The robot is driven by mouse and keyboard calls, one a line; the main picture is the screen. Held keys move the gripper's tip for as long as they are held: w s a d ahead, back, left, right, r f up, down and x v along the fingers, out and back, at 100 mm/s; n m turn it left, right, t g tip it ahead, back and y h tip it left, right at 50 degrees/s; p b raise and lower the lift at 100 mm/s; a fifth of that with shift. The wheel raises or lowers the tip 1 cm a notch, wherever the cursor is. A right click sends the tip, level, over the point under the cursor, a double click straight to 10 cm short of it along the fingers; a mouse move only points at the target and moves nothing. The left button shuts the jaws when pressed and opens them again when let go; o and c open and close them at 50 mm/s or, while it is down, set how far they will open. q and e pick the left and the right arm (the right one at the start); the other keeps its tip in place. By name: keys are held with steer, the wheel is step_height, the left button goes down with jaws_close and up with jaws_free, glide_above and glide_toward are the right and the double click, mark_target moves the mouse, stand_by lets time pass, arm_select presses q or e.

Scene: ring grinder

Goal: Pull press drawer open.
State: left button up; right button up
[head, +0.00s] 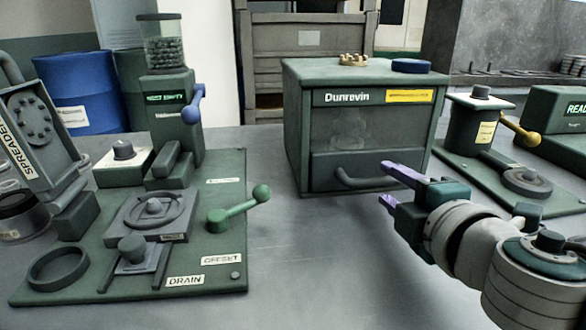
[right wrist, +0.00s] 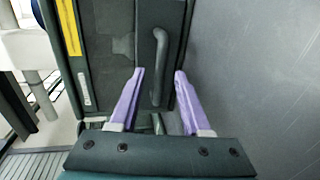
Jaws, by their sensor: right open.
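The press (head: 360,115) is a dark green box labelled "Dunrevin" in the middle of the bench. Its drawer (head: 412,171) is the low front panel, and it looks closed. A dark curved handle (head: 362,180) sticks out from the drawer front. My right gripper (head: 392,183) is open and empty, just right of the handle in the head view. In the right wrist view the purple fingertips (right wrist: 159,72) are spread on either side of the handle's line, and the handle (right wrist: 160,62) appears between and beyond them. I cannot tell whether they touch it. My left gripper is not in view.
A green base plate (head: 225,265) with a grinder (head: 170,105) and a green lever (head: 238,210) stands to the left. Another green station (head: 480,165) stands to the right. The bench (head: 310,270) before the drawer is clear.

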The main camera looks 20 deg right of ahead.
mark_target(385, 182)
steer(key=shift+x, duration=1.7)
jaws_close()
